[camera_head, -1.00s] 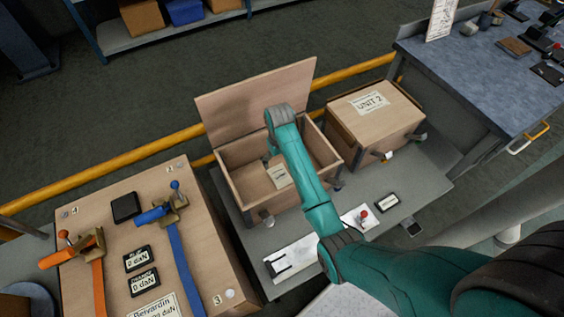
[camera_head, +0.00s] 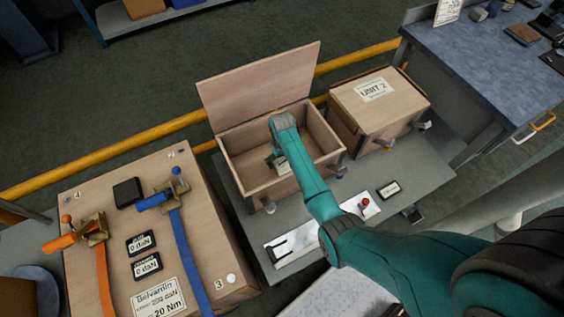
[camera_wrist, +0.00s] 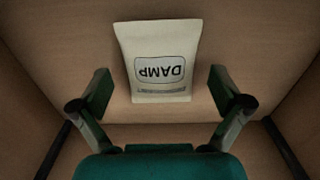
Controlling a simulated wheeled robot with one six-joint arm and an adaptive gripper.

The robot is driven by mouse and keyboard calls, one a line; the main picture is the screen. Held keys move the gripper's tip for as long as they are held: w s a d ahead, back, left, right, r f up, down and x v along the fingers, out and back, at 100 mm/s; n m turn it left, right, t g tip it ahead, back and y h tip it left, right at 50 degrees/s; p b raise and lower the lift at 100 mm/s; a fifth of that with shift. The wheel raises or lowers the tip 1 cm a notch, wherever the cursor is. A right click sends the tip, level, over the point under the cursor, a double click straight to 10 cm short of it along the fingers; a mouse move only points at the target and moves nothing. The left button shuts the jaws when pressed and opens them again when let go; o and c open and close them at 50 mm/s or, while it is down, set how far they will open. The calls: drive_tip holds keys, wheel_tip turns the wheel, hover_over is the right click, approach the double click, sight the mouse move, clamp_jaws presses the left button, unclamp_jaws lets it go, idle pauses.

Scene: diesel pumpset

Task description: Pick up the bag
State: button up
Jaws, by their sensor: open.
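The bag (camera_wrist: 158,45) is a small cream pouch with a "DAMP" label, upside down in the wrist view. It lies inside the open wooden box, on its floor. In the head view a pale part of the bag (camera_head: 283,165) shows beside my gripper, the rest hidden by my arm. My gripper (camera_wrist: 160,88) is open, its two fingers apart on either side of the bag's near end, with gaps on both sides. In the head view my gripper (camera_head: 276,160) reaches down into the open box (camera_head: 245,184). I cannot tell its height above the floor.
The box's raised lid (camera_head: 262,85) stands behind my arm. A closed box marked "UNIT 2" (camera_head: 378,105) is to the right. A wooden panel (camera_head: 200,235) with orange and blue straps is at left. A yellow rail (camera_head: 110,160) runs behind.

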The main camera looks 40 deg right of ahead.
drive_tip(key=shift+f, duration=0.15)
drive_tip(key=c, duration=1.3)
drive_tip(key=shift+o, duration=0.2)
